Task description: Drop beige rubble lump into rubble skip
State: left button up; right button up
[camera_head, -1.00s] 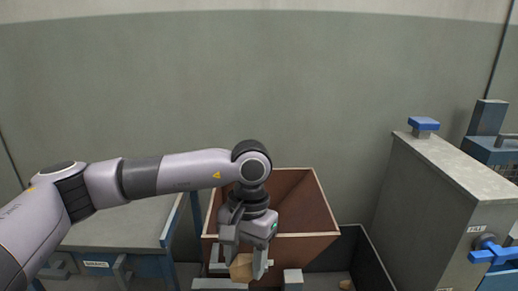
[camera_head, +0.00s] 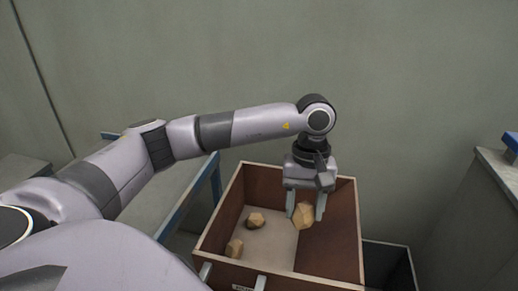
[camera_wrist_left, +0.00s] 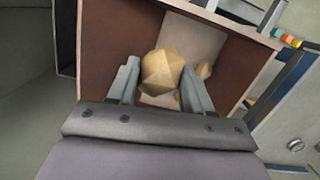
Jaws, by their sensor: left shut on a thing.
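My left gripper (camera_head: 306,205) is shut on a beige faceted rubble lump (camera_head: 303,216). It holds the lump over the right part of the rubble skip, a brown open box with pale rims (camera_head: 352,225). The lump (camera_wrist_left: 162,72) also shows between the two grey fingers in the left wrist view, with the skip's brown wall (camera_wrist_left: 108,45) around it. Two other beige lumps lie on the skip floor, one near the middle (camera_head: 256,220) and one at the near left (camera_head: 234,248). My right gripper is not in view.
A dark open bin (camera_head: 388,265) stands right of the skip. A grey cabinet (camera_head: 490,215) stands at the far right. A bench with a blue frame (camera_head: 205,185) is left of the skip. A plain wall is behind.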

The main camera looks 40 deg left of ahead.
pick_arm(q)
jog(key=w+a+r+n+t+p, duration=0.1)
jog(key=a+r+n+p, duration=0.15)
jog(key=a+n, duration=0.65)
jog(key=w+a+r+n+t+p, duration=0.1)
jog(key=w+a+n+t+p, duration=0.15)
jog(key=a+n, duration=0.65)
notch_tip(320, 180, down, 6)
jog(key=d+n+b, duration=0.2)
jog(key=b, duration=0.2)
jog(key=shift+s+f+n+g, duration=0.25)
jog(key=shift+s+n+g, duration=0.05)
jog(key=shift+s+g, duration=0.1)
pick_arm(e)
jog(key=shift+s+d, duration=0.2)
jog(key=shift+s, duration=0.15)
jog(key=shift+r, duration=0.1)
pick_arm(q)
jog(key=o, duration=1.2)
jog(key=shift+s+a+r, duration=0.1)
jog(key=shift+s+r, duration=0.05)
jog(key=shift+r, duration=1.05)
jog(key=shift+s+a+r, duration=0.1)
jog(key=shift+s+r, duration=0.05)
jog(key=shift+r, duration=1)
jog(key=shift+s+a+r, duration=0.1)
jog(key=shift+s+r, duration=0.05)
jog(key=shift+r, duration=1.05)
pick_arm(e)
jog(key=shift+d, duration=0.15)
